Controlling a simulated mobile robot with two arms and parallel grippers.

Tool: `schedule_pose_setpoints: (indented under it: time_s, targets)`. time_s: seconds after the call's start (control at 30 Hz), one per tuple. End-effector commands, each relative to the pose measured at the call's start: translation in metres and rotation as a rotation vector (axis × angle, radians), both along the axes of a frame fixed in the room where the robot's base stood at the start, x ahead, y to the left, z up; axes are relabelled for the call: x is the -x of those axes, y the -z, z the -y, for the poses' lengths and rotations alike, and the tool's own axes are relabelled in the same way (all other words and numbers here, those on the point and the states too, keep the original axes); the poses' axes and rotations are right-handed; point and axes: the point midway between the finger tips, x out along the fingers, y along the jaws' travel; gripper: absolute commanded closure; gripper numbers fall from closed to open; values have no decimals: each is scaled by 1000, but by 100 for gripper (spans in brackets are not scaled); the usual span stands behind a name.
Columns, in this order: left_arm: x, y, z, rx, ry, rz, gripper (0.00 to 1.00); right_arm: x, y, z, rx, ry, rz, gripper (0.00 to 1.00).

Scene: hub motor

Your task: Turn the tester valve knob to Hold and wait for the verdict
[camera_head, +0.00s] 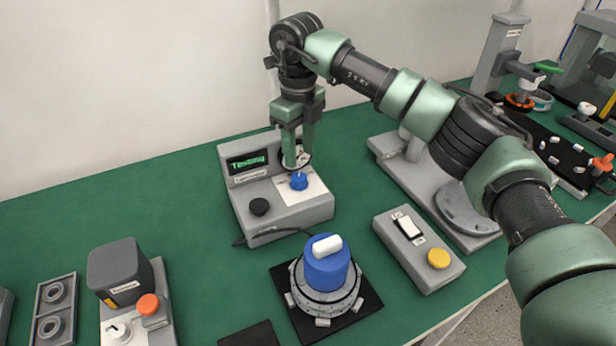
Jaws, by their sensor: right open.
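The tester (290,212) is a grey box at the middle of the green table, with a small screen (247,162) that shows green text reading "Testing". A blue valve knob (298,181) sits on its white panel, and a black knob (259,207) is to the left of it. My right gripper (297,163) points down just above the blue knob, with its fingers open. It looks apart from the knob, though the small gap is hard to judge. The gripper partly hides a round gauge on the tester. My left gripper is not in view.
A blue cylinder with a white top (326,262) stands in a round fixture on a black mat in front of the tester. A grey box with a yellow button (438,258) is to the right. A device with an orange button (149,305) is front left.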

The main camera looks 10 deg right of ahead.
Motion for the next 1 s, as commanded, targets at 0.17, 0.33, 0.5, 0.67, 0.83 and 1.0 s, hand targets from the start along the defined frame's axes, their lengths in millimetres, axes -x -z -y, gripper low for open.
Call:
schedule_pose_setpoints:
  time_s: [0.17,0.33,0.5,0.67,0.83,1.0]
  targets:
    - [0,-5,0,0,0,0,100,2,24,1,2,-1,-5,57]
    - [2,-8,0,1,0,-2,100,1,51,0,1,-2,-3,57]
    - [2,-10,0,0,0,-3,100,1,69,0,1,-2,-1,57]
    - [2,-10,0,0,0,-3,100,1,74,0,1,-3,-1,57]
    - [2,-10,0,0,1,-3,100,1,74,0,1,-3,0,57]
    - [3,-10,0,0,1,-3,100,1,74,0,1,-3,1,100]
